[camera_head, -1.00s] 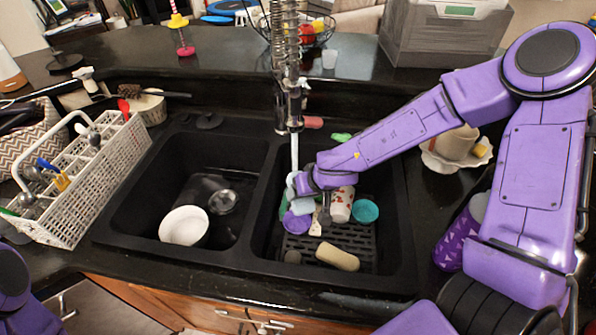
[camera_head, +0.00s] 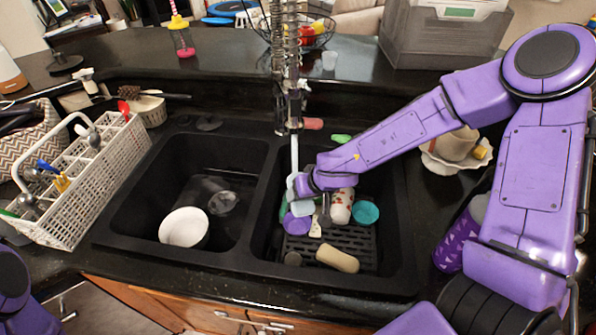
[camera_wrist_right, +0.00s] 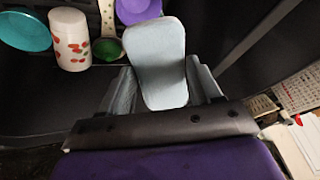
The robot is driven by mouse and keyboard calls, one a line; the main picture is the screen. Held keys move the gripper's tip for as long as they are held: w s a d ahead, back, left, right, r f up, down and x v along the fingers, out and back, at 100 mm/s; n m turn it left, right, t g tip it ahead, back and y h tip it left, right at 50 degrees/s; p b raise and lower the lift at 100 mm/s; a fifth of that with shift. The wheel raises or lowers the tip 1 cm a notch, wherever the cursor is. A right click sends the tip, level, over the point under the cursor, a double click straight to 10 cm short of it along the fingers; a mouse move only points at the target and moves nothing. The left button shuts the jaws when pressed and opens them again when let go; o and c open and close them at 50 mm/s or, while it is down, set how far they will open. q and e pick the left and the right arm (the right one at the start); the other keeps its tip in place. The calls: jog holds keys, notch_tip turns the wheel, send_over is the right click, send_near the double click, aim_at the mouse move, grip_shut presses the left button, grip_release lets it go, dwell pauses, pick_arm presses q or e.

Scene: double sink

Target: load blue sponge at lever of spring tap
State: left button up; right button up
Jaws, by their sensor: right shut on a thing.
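The light blue sponge (camera_wrist_right: 157,60) stands out between the fingers of my right gripper (camera_wrist_right: 160,88) in the right wrist view. In the head view the sponge (camera_head: 301,206) shows only in part, below my right gripper (camera_head: 298,188), over the right sink basin. The gripper is shut on it. The metal spring tap (camera_head: 287,65) stands behind the sink, above and behind the gripper. A pale vertical streak, seemingly water, runs from its head down to the gripper. I cannot clearly make out the tap's lever. My left gripper is out of view.
The right basin (camera_head: 396,235) holds a patterned cup (camera_head: 342,205), a teal bowl (camera_head: 365,212), a purple item (camera_head: 297,223) and a tan sponge (camera_head: 338,257). The left basin holds a white bowl (camera_head: 184,227). A cutlery basket (camera_head: 95,190) stands left; a purple bottle (camera_head: 455,240) stands right.

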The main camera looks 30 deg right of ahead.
jog(key=s+a+r+p, duration=0.2)
jog(key=s+r+p, duration=0.1)
jog(key=s+r, duration=0.1)
jog(key=shift+s+p, duration=0.3)
jog(key=shift+s, duration=0.05)
dwell(0.5)
